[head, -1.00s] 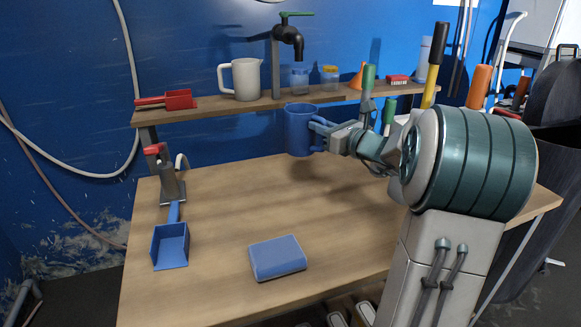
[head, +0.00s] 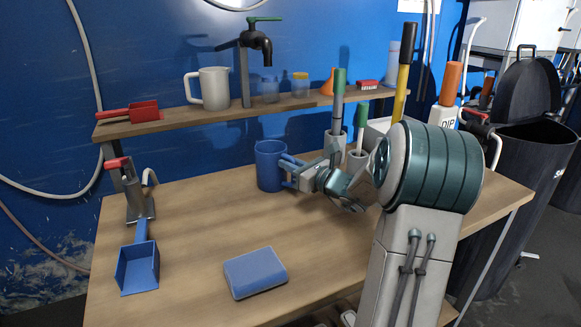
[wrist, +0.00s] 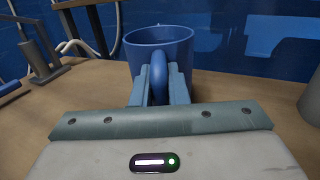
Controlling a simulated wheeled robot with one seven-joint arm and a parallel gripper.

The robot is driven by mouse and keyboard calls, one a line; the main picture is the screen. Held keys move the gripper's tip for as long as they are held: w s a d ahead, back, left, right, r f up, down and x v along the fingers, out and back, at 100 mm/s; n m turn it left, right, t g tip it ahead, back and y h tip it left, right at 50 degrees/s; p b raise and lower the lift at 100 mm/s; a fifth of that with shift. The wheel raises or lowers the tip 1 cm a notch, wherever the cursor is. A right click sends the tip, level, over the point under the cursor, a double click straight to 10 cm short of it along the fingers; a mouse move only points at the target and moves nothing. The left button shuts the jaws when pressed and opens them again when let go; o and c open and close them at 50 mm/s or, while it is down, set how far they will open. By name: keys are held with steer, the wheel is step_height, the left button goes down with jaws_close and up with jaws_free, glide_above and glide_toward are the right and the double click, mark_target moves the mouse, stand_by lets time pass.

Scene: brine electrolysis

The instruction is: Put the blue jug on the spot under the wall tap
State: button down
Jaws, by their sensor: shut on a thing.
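The blue jug (head: 269,166) is upright at the back of the wooden table, below the wall tap (head: 257,40) and in front of the shelf. My gripper (head: 288,172) is shut on the jug's handle from the right. In the wrist view the two fingers (wrist: 158,86) close around the handle of the jug (wrist: 165,42), which looks empty from what shows of its inside. The jug's base looks at or very near the tabletop; I cannot tell if it touches. No marked spot shows; the jug may hide it.
A shelf (head: 180,121) behind holds a white jug (head: 209,89), a red scoop (head: 132,112) and small jars. A blue sponge-like block (head: 255,272) and a blue dustpan (head: 138,268) lie in front. Brushes in holders (head: 337,145) stand right of my gripper. The table's middle is clear.

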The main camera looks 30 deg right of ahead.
steer(key=shift+f, duration=0.1)
steer(key=c, duration=1.4)
jaws_free()
steer(key=shift+s+d+r, duration=0.1)
steer(key=shift+r, duration=0.1)
steer(key=p+v, duration=0.1)
steer(key=v, duration=1)
steer(key=shift+s+d+f, duration=0.1)
steer(key=shift+s, duration=0.25)
